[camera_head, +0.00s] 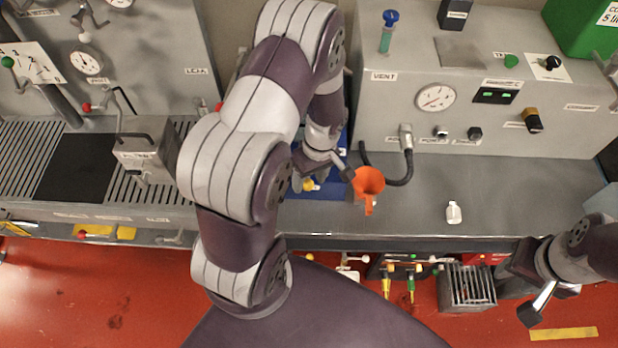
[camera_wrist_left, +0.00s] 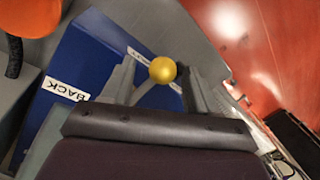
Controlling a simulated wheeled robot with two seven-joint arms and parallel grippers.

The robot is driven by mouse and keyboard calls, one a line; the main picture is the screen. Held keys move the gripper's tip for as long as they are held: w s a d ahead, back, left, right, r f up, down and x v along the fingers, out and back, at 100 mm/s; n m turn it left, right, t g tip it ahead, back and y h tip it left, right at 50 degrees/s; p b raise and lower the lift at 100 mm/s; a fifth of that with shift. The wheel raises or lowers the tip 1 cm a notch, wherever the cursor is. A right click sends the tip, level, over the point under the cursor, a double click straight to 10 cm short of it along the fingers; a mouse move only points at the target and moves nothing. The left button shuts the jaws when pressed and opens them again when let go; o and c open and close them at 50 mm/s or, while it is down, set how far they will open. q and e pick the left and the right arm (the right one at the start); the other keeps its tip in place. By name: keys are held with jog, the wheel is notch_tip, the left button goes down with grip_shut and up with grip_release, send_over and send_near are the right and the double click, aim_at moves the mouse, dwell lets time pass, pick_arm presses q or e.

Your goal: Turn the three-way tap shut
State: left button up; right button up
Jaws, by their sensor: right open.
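A yellow ball knob (camera_head: 309,185), which looks like the three-way tap's handle, stands over a blue base (camera_head: 330,190) on the bench. The knob also shows in the left wrist view (camera_wrist_left: 162,69), with the blue base (camera_wrist_left: 88,50) around it bearing a label "BACK" and a second, partly hidden label. My left gripper (camera_head: 324,176) reaches down over the base. Its fingers (camera_wrist_left: 160,84) are apart, one on each side of the knob, with gaps visible. The tap's body is hidden by my arm and gripper.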

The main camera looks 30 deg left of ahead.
pick_arm(q)
jog(key=shift+s, duration=0.1)
notch_tip(320, 180, up, 12)
jog(key=w+d+b, duration=0.1)
jog(key=w+b, duration=0.1)
jog(key=b, duration=0.1)
jog(key=shift+r, duration=0.2)
jog(key=shift+d, duration=0.1)
